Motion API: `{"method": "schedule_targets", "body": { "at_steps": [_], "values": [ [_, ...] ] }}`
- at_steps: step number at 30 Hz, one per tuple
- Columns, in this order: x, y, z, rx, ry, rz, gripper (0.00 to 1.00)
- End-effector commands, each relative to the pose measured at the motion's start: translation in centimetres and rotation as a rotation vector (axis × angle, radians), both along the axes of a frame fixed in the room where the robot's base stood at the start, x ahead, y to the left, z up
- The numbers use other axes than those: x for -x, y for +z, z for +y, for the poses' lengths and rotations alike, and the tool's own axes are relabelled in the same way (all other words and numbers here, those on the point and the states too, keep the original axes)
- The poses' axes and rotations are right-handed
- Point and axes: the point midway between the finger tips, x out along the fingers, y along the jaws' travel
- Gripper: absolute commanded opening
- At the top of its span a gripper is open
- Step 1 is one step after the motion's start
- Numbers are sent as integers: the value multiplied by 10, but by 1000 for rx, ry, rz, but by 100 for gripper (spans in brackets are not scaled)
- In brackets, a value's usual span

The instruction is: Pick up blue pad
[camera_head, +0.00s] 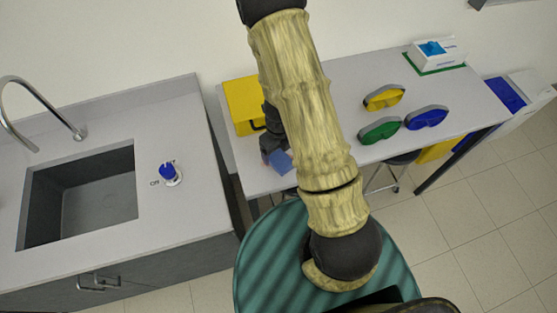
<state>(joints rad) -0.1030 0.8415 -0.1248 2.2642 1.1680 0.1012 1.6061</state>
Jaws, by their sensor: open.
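A light-blue block-like piece, which looks like the blue pad (280,162), is at the front left edge of the grey table. My gripper (271,153) is a dark shape right beside it, partly hidden behind my own arm. My gripper is open. I cannot tell whether its fingers touch the pad or stand around it.
A yellow case (242,100) stands behind my gripper on the table (350,80). Yellow (384,98), green (380,131) and blue (427,118) rounded items lie to the right. A white box (437,54) stands at the back right. A sink counter (190,120) is at left.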

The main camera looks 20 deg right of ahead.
Motion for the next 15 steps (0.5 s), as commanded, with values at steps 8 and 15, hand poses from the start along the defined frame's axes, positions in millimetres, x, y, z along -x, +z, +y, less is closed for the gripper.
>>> {"method": "schedule_targets", "body": {
  "at_steps": [8, 15],
  "values": [
    [0, -4, 2, 0, 5, 1, 82],
    [-1, -30, -1, -2, 3, 2, 82]
  ]
}}
